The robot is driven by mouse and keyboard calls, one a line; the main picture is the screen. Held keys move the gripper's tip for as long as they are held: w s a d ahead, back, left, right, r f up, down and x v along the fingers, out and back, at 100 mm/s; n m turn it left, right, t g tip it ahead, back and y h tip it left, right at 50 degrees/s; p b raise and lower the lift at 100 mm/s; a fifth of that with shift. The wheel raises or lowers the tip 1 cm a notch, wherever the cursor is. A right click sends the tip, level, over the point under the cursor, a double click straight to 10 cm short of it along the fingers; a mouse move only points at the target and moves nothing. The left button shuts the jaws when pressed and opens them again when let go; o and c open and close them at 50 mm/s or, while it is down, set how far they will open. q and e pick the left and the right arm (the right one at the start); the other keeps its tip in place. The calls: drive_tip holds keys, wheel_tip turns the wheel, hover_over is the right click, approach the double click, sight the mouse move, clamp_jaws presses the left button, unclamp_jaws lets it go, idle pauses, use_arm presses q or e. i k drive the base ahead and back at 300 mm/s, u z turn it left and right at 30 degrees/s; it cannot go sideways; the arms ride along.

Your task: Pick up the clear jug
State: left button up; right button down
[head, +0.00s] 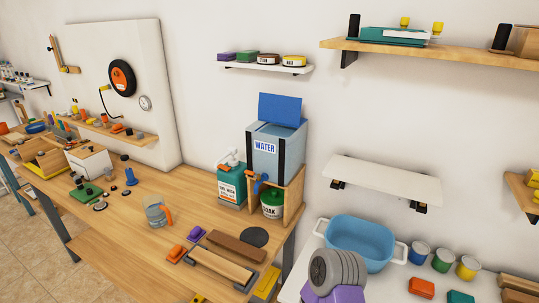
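The clear jug (153,212) stands upright on the wooden workbench (190,190) in the head view. It is a see-through greyish vessel with an orange handle (168,216) on its right side. Its open top shows, and nothing covers it.
A blue-grey water container (276,148) stands on a wooden stand at the bench's right end, beside a teal jug (231,186). Orange and purple blocks lie right of the clear jug. A blue basin (360,240) sits on a white surface farther right.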

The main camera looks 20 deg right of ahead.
sight(157, 214)
drive_tip(key=k, duration=0.5)
drive_tip(key=u, duration=1.6)
drive_tip(key=i, duration=1.4)
drive_tip(key=z, duration=3.05)
